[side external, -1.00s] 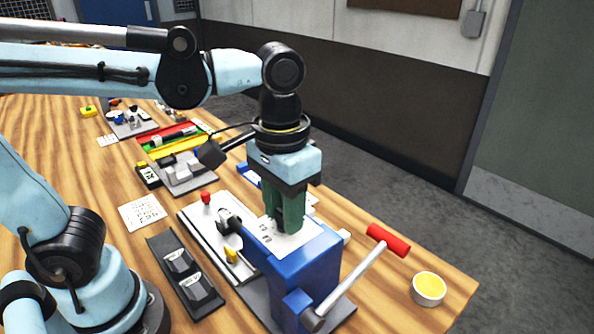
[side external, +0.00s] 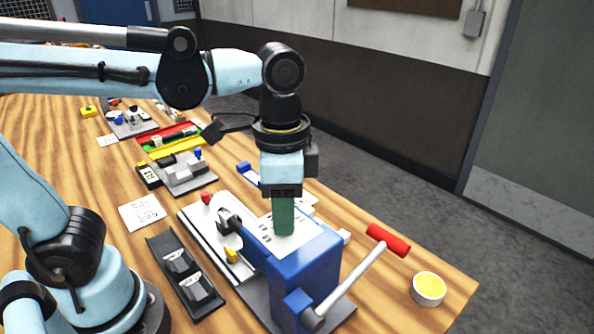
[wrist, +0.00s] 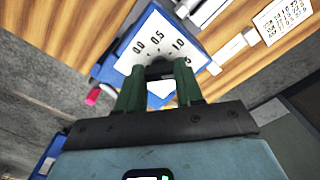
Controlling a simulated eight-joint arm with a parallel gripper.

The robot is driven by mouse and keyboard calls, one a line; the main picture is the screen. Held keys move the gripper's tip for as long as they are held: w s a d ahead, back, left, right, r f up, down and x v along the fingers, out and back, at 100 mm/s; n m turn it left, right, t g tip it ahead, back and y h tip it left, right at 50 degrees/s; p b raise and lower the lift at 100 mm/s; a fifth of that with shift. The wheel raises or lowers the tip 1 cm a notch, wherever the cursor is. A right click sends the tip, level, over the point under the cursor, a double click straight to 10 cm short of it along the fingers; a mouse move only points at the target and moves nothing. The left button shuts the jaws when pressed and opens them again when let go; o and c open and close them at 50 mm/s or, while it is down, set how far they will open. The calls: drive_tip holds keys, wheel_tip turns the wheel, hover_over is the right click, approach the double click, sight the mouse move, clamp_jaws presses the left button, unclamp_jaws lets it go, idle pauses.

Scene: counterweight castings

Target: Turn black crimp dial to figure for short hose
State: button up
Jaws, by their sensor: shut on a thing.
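My gripper (side external: 284,230) points down over the blue crimp press (side external: 312,272), its green fingers at the white scale plate (side external: 304,238) on top. In the wrist view the fingers are shut on the black dial (wrist: 160,70), of which only a dark part shows between them. The scale plate (wrist: 150,30) there reads 0.0, 0.5 and 1.0, with further figures partly hidden. The dial's pointer is hidden, so I cannot tell its setting. A white card with print (side external: 141,212) lies on the table to the left; its text is too small to read.
The press's lever with a red grip (side external: 388,240) sticks out to the right. A bowl with yellow contents (side external: 429,289) stands near the table edge. A black tray (side external: 160,248) with two grey pieces lies left of the press. Other fixtures stand farther back.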

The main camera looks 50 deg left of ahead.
drive_tip(key=shift+m, duration=0.6)
drive_tip(key=o, duration=1)
drive_tip(key=shift+o, duration=0.2)
wheel_tip(320, 180, up, 12)
drive_tip(key=w+a+f+n+t, duration=0.3)
drive_tip(key=a+f+n+t, duration=0.4)
drive_tip(key=f, duration=0.8)
drive_tip(key=a+n, duration=0.2)
drive_tip(key=a, duration=0.2)
drive_tip(key=shift+f, duration=0.35)
